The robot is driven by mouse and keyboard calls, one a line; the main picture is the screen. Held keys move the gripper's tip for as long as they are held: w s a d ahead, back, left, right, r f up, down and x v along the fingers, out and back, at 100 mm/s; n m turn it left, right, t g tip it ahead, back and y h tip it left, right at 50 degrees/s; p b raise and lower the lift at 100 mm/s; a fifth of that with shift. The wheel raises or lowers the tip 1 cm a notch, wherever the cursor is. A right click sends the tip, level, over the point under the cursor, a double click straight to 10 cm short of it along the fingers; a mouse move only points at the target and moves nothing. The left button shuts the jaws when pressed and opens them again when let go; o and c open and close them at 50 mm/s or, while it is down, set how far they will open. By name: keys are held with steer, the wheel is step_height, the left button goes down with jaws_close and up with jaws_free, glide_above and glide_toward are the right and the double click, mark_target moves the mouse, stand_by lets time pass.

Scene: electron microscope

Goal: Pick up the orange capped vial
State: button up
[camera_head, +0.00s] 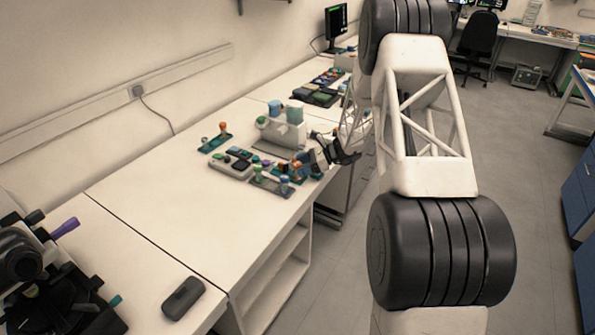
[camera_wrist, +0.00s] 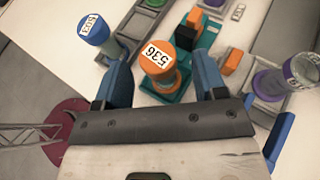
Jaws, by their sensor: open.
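An orange capped vial (camera_wrist: 159,62) with a white label reading 536 stands in a teal holder in the wrist view. My gripper (camera_wrist: 160,82) is open, with one blue finger on each side of the vial and visible space between them. In the head view my gripper (camera_head: 325,158) is at the front edge of the bench, close to the small coloured holders; the vial there is too small to tell apart surely from the other orange parts.
A blue capped vial (camera_wrist: 93,29) stands just outside the left finger. A grey block (camera_head: 284,132) stands behind the holders.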

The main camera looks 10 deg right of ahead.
steer(key=shift+x, duration=1.1)
steer(key=shift+c, duration=0.3)
steer(key=c, duration=1)
